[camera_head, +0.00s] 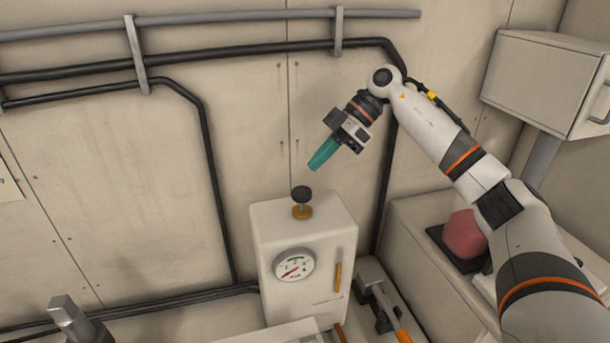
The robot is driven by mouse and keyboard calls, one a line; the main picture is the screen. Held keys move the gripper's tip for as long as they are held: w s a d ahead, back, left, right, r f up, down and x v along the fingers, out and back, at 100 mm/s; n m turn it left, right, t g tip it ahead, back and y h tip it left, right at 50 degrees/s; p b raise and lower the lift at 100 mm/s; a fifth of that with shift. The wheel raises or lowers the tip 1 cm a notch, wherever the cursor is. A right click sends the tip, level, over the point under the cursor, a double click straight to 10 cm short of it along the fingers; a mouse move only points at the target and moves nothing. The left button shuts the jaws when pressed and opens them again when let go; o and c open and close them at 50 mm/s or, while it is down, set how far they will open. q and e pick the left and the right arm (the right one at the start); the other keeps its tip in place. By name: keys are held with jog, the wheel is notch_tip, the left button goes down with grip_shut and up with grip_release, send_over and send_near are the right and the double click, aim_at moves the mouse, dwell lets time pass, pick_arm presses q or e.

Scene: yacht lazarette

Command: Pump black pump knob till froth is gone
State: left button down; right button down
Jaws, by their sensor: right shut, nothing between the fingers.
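The black pump knob (302,194) stands on a short stem with a brass collar (302,212), on top of a white pump box (268,224). A round gauge (294,265) with green and red marks is on the box's front. A small sight tube (338,270) beside it shows an orange-yellow lower part; froth in it is too small to tell. My right gripper (312,167) has green fingers, is shut and empty, and hangs above and slightly right of the knob, apart from it. My left gripper is not in view.
Dark pipes (205,140) run along the back wall. A hammer-like tool with an orange handle (402,336) lies right of the box. A red object (465,234) stands on a dark mat farther right. A white cabinet (530,80) is at upper right.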

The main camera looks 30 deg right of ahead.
jog(key=v, duration=0.6)
jog(key=shift+b, duration=0.4)
jog(key=shift+d+f, duration=0.1)
jog(key=shift+d, duration=0.05)
